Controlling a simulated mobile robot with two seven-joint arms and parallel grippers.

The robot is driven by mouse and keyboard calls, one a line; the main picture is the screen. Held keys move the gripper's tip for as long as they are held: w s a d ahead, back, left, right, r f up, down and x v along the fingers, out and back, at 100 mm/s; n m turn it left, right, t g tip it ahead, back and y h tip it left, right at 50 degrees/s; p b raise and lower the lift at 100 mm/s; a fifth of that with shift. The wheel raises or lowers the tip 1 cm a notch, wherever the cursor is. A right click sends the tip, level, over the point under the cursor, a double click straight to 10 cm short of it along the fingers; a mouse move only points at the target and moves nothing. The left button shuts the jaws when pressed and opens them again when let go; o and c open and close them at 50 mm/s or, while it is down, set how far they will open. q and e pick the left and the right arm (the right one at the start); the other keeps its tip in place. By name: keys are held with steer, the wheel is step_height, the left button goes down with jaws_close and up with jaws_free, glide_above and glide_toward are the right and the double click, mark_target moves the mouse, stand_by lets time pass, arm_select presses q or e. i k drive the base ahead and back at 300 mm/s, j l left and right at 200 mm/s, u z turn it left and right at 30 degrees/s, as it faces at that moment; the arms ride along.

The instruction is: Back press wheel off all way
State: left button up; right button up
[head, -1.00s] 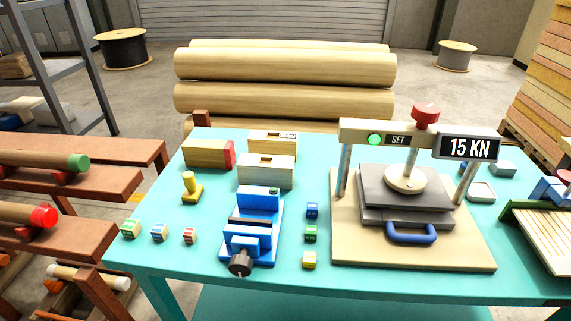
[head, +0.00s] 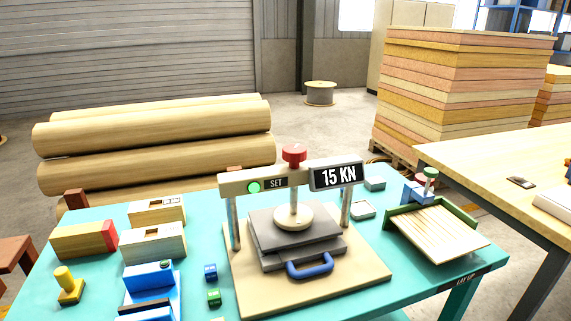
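The press stands on the teal table. Its red wheel (head: 293,154) sits on top of the crossbeam (head: 270,180), above the screw. The display (head: 337,175) reads 15 KN, and a green light (head: 253,186) glows beside the word SET. The round pressure foot (head: 293,216) rests on the dark upper platen (head: 292,232), which lies on a lower plate with a blue handle (head: 310,266). The beige press base (head: 350,285) is under them. Neither of my grippers is in view.
A slatted tray (head: 435,236) with green edges is at the table's right. Wooden boxes (head: 154,246), a blue vise (head: 150,285), a yellow stamp-like piece (head: 68,285) and small blocks (head: 213,298) are left of the press. Another table (head: 500,160) stands at right.

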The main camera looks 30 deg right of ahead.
mark_target(294, 155)
steer(key=z, duration=1.25)
